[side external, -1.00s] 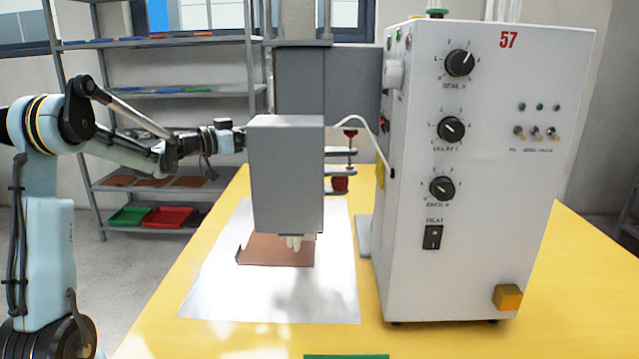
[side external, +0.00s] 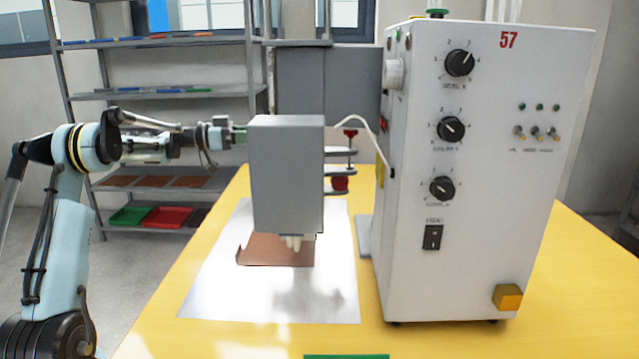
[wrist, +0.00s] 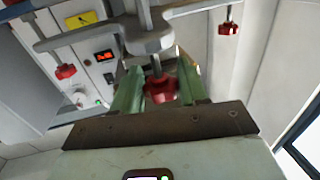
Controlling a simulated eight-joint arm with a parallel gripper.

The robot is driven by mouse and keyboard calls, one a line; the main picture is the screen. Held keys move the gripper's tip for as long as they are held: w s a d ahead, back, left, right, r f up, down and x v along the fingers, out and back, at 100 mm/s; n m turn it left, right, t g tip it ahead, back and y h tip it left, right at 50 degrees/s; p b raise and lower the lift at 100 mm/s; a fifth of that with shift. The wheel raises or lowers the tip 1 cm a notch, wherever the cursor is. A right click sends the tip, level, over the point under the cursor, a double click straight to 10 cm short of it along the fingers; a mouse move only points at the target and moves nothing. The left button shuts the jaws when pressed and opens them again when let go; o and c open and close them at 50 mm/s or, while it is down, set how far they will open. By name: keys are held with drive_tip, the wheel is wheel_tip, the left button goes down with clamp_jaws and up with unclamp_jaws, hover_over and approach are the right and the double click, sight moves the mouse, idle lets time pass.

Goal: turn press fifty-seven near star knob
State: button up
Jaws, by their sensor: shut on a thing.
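Press 57 is the white cabinet (side external: 480,270) with a red number at its top right, in the side external view. A grey press head (side external: 287,175) stands left of it. In the wrist view, my gripper (wrist: 160,85) has its green fingers on either side of a red star knob (wrist: 162,91), shut on it. This knob sits on a stem below a grey hub. In the side external view, the grey head hides my fingertips and the held knob. Two other red star knobs show there, an upper one (side external: 350,133) and a lower one (side external: 340,184).
In the wrist view, other red knobs hang at the left (wrist: 66,72) and upper right (wrist: 228,28). A brown sheet (side external: 275,249) lies under the head on a silvery mat (side external: 215,300). The yellow table (side external: 560,260) is clear at the right. Shelves (side external: 160,94) stand behind.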

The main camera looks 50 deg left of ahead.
drive_tip(key=o, duration=0.9)
drive_tip(key=v, duration=0.7)
drive_tip(key=shift+s+a, duration=0.15)
drive_tip(key=shift+s, duration=0.05)
